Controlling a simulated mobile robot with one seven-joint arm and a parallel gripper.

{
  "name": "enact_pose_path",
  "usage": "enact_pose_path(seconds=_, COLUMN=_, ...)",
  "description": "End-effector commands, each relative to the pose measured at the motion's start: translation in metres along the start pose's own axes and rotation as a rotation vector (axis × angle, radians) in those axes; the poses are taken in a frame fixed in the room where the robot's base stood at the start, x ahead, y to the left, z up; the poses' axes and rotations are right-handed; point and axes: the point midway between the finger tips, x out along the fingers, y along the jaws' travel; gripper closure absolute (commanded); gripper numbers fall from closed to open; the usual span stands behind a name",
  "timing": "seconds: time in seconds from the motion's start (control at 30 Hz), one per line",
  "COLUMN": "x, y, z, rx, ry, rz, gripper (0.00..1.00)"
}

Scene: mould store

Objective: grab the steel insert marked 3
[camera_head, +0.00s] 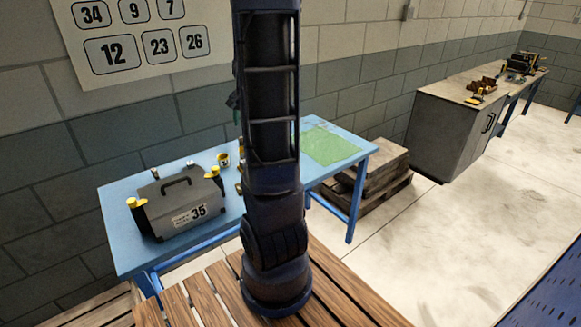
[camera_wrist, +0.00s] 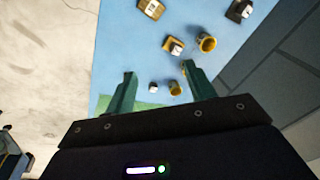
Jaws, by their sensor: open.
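My gripper (camera_wrist: 158,69) is open and empty in the wrist view, with its two green fingers spread over the blue table (camera_wrist: 120,50). Several small pieces lie on this table. A piece with a pale block on a brown base (camera_wrist: 173,46) is just beyond the fingertips, beside a brass-coloured ring (camera_wrist: 206,42). A tan piece (camera_wrist: 151,8) and a dark piece with a pale face (camera_wrist: 240,9) lie farther off. A small pale piece (camera_wrist: 154,87) and a small brass piece (camera_wrist: 175,88) show between the fingers. I cannot read a 3 on any piece. My arm hides part of the table in the head view.
A grey case (camera_head: 180,205) marked 35, with yellow-topped parts, stands on the table's left part. A green mat (camera_head: 325,145) lies at its right end. Wooden pallets (camera_head: 375,167) and a grey cabinet (camera_head: 440,135) stand to the right. The wall is close behind the table.

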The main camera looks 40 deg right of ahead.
Motion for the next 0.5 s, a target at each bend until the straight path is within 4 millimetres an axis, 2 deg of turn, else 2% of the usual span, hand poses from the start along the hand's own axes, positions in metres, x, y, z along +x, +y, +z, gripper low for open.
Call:
enact_pose_path(seconds=0.1, x=0.027, y=0.012, z=-0.027, rx=0.095, ry=-0.004, rz=0.033, gripper=0.45)
enact_pose_path(seconds=0.27, x=0.062, y=0.033, z=-0.061, rx=0.22, ry=0.001, rz=0.076, gripper=0.45)
enact_pose_path(seconds=0.5, x=0.116, y=0.073, z=-0.107, rx=0.398, ry=0.02, rz=0.15, gripper=0.45)
